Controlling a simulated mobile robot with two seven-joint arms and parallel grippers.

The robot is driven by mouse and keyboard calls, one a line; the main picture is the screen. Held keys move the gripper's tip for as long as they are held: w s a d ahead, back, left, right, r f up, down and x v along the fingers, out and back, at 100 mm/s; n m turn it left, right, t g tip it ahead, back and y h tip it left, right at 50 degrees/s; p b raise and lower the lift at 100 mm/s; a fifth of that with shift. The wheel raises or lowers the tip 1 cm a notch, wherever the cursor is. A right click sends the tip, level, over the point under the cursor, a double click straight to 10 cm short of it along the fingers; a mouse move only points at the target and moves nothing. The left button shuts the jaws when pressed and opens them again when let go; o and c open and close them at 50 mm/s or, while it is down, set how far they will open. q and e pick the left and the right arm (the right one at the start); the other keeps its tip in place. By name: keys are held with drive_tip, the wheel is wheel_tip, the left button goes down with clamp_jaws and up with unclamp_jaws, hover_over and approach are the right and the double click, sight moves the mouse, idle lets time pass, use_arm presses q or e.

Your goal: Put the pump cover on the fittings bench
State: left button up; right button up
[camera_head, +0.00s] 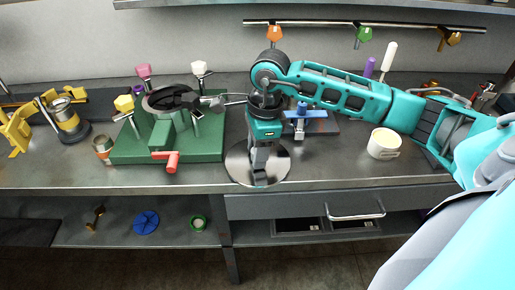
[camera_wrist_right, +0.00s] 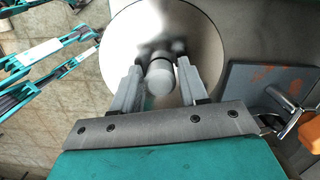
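A round, shiny steel disc (camera_head: 238,166) with a knob, which looks like the pump cover, lies at the front edge of the bench. It also shows in the right wrist view (camera_wrist_right: 120,38), with its pale round-ended knob (camera_wrist_right: 160,78) standing up at the middle. My right gripper (camera_head: 260,180) points down over the disc. In the wrist view its two grey fingers (camera_wrist_right: 160,68) stand on either side of the knob, with what looks like a narrow gap. My left gripper is not in the head view. I cannot tell which surface is the fittings bench.
Left of the disc, a green fixture (camera_head: 125,150) carries knobs and a red handle. A white cup (camera_head: 384,144) stands to the right, under my right arm. A blue-handled device (camera_head: 300,115) stands behind. A shelf (camera_head: 170,232) and drawer (camera_head: 290,206) lie below.

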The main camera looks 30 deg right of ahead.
drive_tip(key=shift+o, duration=1.2)
drive_tip(key=shift+r, duration=0.1)
wheel_tip(320, 180, up, 12)
drive_tip(key=d, duration=0.1)
drive_tip(key=shift+s+d, duration=0.2)
drive_tip(key=shift+s, duration=0.1)
